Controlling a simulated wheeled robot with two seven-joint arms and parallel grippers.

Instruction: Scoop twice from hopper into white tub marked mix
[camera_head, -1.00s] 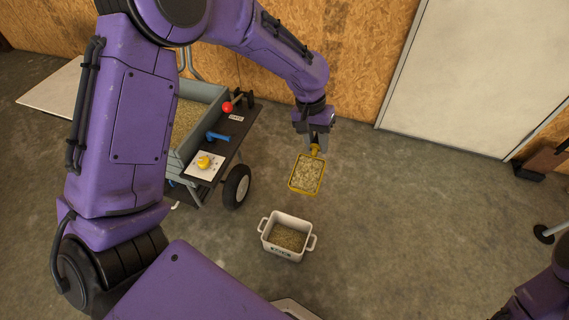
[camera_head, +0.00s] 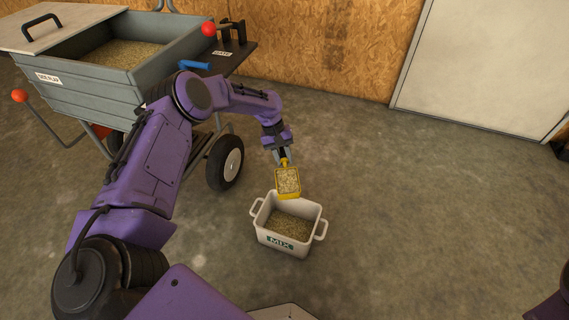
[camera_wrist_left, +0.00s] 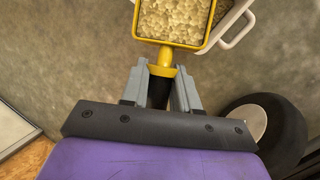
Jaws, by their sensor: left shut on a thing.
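My left gripper (camera_head: 283,158) is shut on the handle of a yellow scoop (camera_head: 288,194). The scoop is full of pale feed. It is over the far rim of the white tub (camera_head: 262,228), whose front label reads MIX. The tub stands on the floor and has feed in its bottom. In the left wrist view the gripper (camera_wrist_left: 162,80) grips the scoop's dark handle. The scoop (camera_wrist_left: 207,40) is level there and covers part of the tub (camera_wrist_left: 240,28). The grey hopper (camera_head: 110,88) at upper left holds feed. My right gripper is out of view.
The hopper is on a cart with a black wheel (camera_head: 225,163), left of the tub. Red-knobbed levers (camera_head: 208,29) and a blue handle (camera_head: 194,65) are on it. A white lid (camera_head: 60,22) lies at its left end. Floor right of the tub is clear.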

